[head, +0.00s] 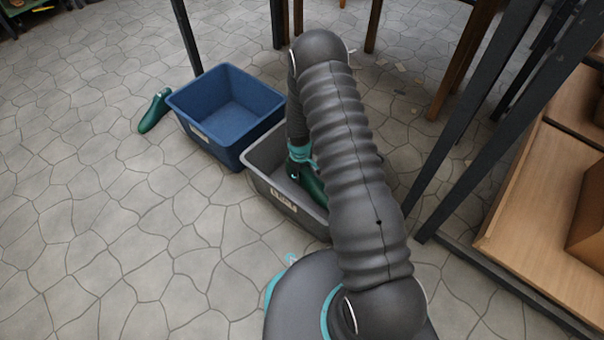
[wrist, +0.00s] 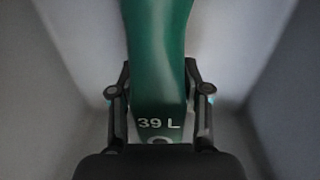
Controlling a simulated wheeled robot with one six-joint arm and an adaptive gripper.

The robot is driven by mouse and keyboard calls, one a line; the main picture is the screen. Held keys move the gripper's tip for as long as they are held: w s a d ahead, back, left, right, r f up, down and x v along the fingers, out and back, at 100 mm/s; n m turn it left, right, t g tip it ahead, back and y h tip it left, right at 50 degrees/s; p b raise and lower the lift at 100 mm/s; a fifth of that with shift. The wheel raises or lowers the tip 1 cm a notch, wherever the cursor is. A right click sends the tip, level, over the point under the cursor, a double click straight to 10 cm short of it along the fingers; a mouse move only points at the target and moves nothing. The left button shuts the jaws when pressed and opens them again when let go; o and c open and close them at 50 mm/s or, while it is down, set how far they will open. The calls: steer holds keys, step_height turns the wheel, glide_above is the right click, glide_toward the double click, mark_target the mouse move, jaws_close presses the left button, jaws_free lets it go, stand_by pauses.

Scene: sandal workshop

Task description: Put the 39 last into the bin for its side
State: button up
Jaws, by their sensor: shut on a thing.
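A green shoe last marked "39 L" (wrist: 160,60) is between the fingers of my gripper (wrist: 159,95) in the wrist view. My gripper is shut on it near its marked end. In the head view the held last (head: 312,184) shows inside the grey bin (head: 262,190), partly hidden by my arm. Grey bin walls surround the last in the wrist view; I cannot tell whether it touches the bin floor. The blue bin (head: 195,131) stands left of the grey bin and looks empty. Both bins have a pale label, too small to read.
Another green last (head: 154,111) lies on the stone floor left of the blue bin. Dark table legs (head: 470,120) and a wooden shelf (head: 545,195) stand at the right. The floor at the front left is clear.

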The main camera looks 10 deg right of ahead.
steer(key=o, duration=1.1)
steer(key=shift+o, duration=0.2)
